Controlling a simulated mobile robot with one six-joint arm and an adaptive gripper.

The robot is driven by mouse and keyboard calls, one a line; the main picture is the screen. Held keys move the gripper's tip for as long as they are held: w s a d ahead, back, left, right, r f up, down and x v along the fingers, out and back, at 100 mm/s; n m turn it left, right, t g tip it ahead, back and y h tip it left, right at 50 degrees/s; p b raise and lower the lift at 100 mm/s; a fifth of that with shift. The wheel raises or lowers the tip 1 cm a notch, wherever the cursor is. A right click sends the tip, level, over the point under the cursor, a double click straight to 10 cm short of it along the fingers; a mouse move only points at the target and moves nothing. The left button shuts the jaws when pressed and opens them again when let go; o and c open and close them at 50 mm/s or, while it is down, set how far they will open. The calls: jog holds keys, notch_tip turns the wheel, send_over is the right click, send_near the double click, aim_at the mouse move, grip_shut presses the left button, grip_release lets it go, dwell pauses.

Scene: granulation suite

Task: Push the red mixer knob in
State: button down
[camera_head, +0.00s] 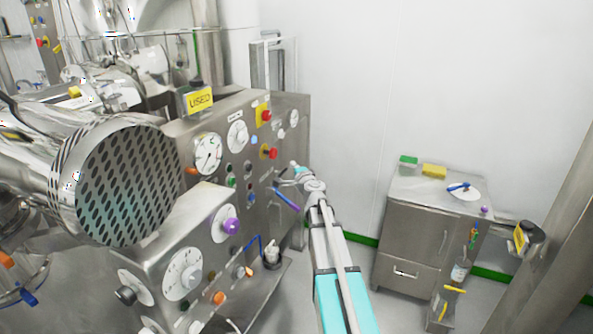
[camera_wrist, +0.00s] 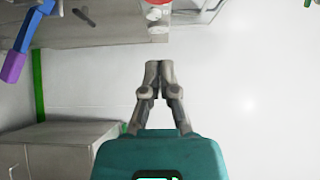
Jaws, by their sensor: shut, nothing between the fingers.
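Two red knobs show on the steel control panel in the head view: an upper one (camera_head: 266,115) on a yellow plate and a lower one (camera_head: 272,153), also with yellow around it. I cannot tell by label which is the mixer knob. In the wrist view, part of a red knob (camera_wrist: 158,2) shows at the top edge, beyond my fingertips and apart from them. My gripper (camera_wrist: 152,64) is shut and empty, its two fingers together. In the head view my gripper (camera_head: 283,179) is small, close to the panel, below and right of the lower red knob.
A blue and purple handle (camera_head: 286,199) sticks out below my gripper; it also shows in the wrist view (camera_wrist: 28,45). A steel cabinet (camera_head: 425,225) stands right. The floor between is fairly open.

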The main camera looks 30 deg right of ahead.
send_near(276, 153)
jog(key=w+d, duration=0.3)
jog(key=w, duration=0.1)
jog(key=shift+w+a, duration=1.1)
jog(key=shift+w, duration=0.25)
